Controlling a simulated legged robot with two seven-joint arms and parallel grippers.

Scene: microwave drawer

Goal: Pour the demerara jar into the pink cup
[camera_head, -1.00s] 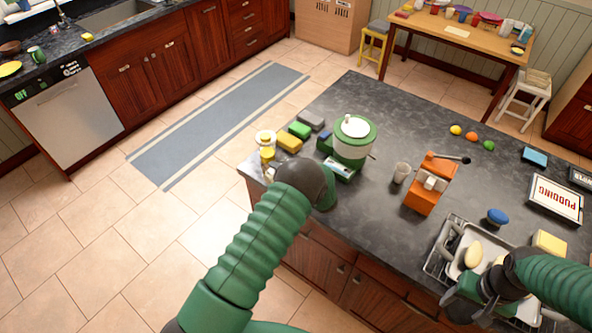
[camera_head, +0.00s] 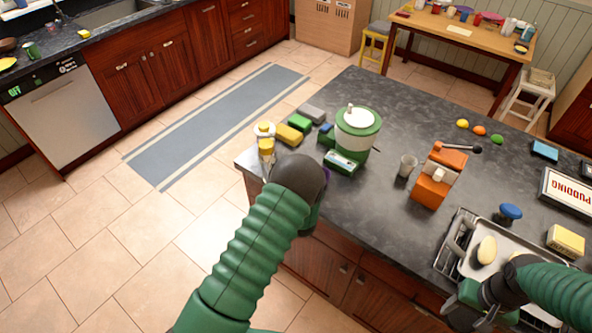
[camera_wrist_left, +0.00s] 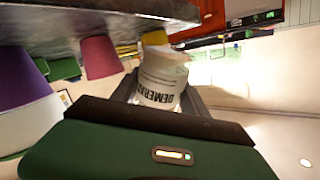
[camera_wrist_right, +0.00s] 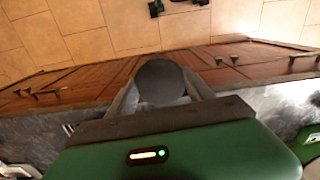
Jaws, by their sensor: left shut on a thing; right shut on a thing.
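My left gripper (camera_wrist_left: 160,95) is shut on the demerara jar (camera_wrist_left: 160,78), a pale jar with dark lettering. The pink cup (camera_wrist_left: 98,57) stands on the counter beside the jar in the left wrist view, apart from it. In the head view my left forearm hides the pink cup and the gripper at the counter's left edge. My right gripper (camera_head: 478,302) is at the counter's front edge by the tray. In the right wrist view it is shut on a dark grey round thing (camera_wrist_right: 160,82) that I cannot identify.
A purple thing (camera_wrist_left: 22,78) and a green block (camera_wrist_left: 62,68) are near the cup.

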